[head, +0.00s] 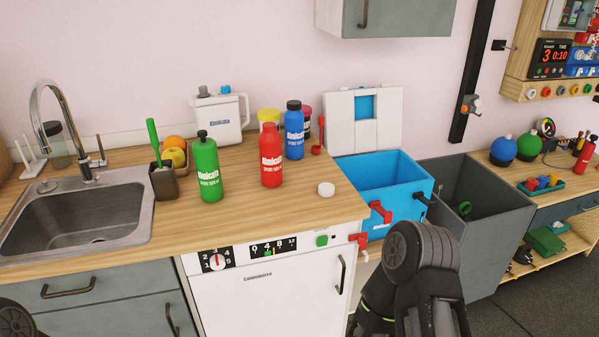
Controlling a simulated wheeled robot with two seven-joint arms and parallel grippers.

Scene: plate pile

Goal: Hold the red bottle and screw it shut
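The red bottle (271,162) stands upright on the wooden counter, between a green bottle and a blue bottle. Its top looks red, with no dark cap like those on the other two bottles. Dark links of my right arm show at the lower right, in front of the bins, and a small part of my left arm shows in the bottom left corner. The fingers of both grippers are not visible. Nothing touches the red bottle.
The green bottle (205,170) and blue bottle (294,133) flank the red one. A sink (84,222) is at left, beside a brown cup (164,184) with a green-handled tool. A white jug (220,115) stands behind. The counter front before the red bottle is clear.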

